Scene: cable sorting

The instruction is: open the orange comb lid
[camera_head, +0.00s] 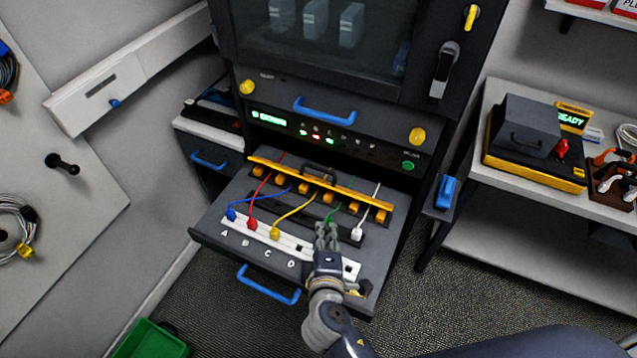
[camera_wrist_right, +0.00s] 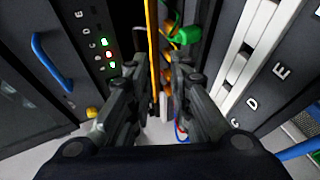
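The orange comb lid (camera_head: 352,191) is a long bar across the pulled-out drawer, with several orange blocks along it and a black handle (camera_head: 318,170) near its middle. It lies across the cables; in the right wrist view it is a thin orange strip (camera_wrist_right: 154,60) seen edge-on. My right gripper (camera_head: 327,232) is over the drawer, in front of the lid and close to the green cable. In its wrist view the fingers (camera_wrist_right: 158,82) stand apart with nothing clearly gripped between them. It hides part of the white socket strip. My left gripper is not in view.
Blue, red, yellow, green and white cables cross the drawer; a green plug (camera_wrist_right: 186,35) shows near my fingers. The white socket strip (camera_head: 262,234) lies in front. A blue drawer handle (camera_head: 268,285) juts forward. The cabinet (camera_head: 300,110) stands behind, and a side bench (camera_head: 500,177) at right.

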